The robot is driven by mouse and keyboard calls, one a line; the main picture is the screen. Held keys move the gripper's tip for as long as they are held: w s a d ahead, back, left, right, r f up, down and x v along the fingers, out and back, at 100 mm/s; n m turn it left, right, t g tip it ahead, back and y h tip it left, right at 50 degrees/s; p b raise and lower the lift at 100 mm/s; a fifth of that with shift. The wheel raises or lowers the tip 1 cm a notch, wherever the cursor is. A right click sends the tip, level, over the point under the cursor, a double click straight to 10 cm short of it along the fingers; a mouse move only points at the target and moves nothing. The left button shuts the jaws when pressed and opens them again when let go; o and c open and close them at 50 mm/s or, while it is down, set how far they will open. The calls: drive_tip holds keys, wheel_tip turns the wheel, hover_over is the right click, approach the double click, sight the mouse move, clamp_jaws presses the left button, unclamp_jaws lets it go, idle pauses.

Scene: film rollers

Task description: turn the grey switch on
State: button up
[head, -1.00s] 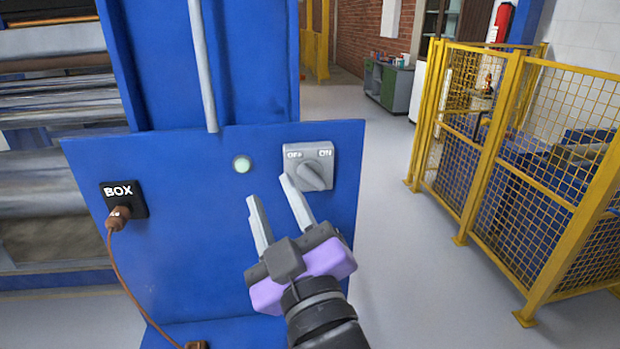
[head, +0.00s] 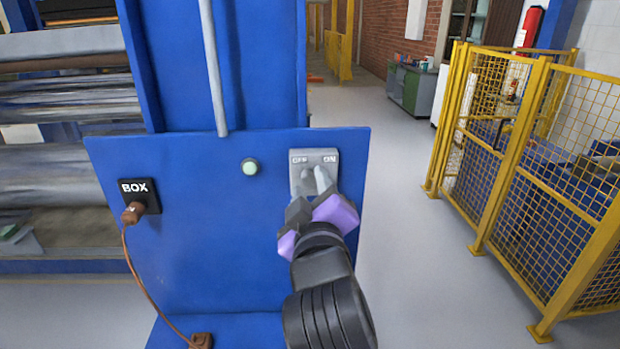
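The grey switch (head: 314,158) is a plate on the upper right of the blue panel, with OFF at its left and ON at its right. Its grey knob is partly hidden by my gripper, so its exact angle is hard to read. I cannot tell whether the fingers touch or grip the knob.
A pale green round button (head: 250,167) is left of the switch. A black BOX socket (head: 139,196) with a brown plug and cable (head: 131,255) is farther left. Metal rollers (head: 75,110) lie behind at left. A yellow mesh fence (head: 520,150) stands at right, with clear floor before it.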

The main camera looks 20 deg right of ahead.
drive_tip(key=shift+x, duration=0.8)
clamp_jaws()
